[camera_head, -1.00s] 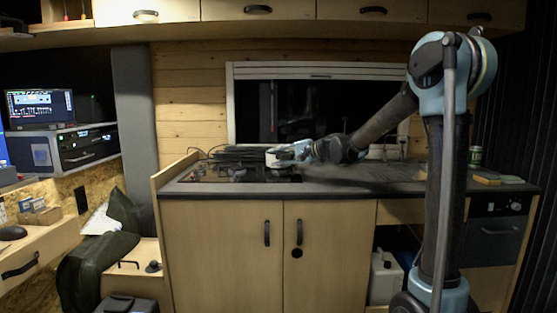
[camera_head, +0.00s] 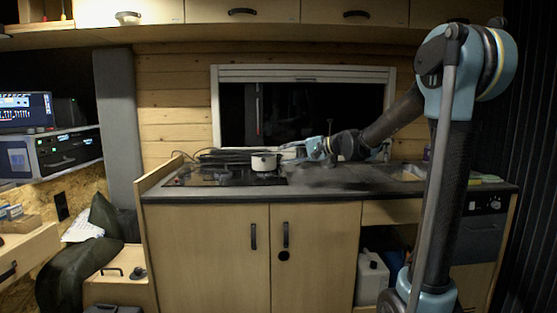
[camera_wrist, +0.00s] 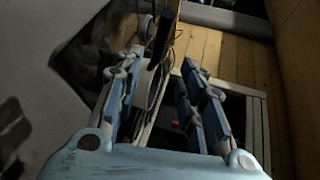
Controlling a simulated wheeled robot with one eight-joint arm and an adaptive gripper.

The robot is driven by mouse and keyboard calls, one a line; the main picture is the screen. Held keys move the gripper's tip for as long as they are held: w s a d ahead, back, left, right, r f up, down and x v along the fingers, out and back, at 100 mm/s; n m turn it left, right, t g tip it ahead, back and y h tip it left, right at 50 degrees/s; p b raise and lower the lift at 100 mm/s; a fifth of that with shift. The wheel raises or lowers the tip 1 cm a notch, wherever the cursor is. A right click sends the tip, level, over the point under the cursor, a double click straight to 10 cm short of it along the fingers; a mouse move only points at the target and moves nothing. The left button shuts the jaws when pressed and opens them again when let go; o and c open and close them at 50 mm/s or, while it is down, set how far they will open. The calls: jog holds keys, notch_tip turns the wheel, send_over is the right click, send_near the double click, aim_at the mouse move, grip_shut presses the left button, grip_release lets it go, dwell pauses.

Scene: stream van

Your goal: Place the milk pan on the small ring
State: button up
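The milk pan (camera_head: 265,162), a small white pot with a dark rim, stands upright at the right side of the black hob (camera_head: 205,181). The ring beneath it cannot be made out, so I cannot tell if it sits on the small one. The pan's handle is not clear in the head view.
Dark, thin items (camera_head: 225,155) lie along the back of the worktop, behind the hob. A sink (camera_head: 408,173) is at the right. The worktop (camera_head: 335,182) between hob and sink looks clear. The window (camera_head: 300,110) is close behind.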

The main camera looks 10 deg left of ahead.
jog(key=s+d+f+n+h, duration=0.1)
jog(key=s+d+f+h, duration=0.6)
jog(key=s+d+f, duration=0.7)
jog(key=s+d+f+n+g+h, duration=0.1)
jog(key=s+d+f+h, duration=0.6)
jog(key=s+d+f, duration=0.8)
jog(key=s+d+n, duration=0.1)
jog(key=s+d, duration=0.4)
jog(key=d, duration=0.1)
jog(key=shift+d+n+h, duration=0.3)
jog(key=shift+w+f, duration=0.2)
jog(key=shift+w, duration=0.2)
jog(key=shift+a, duration=0.15)
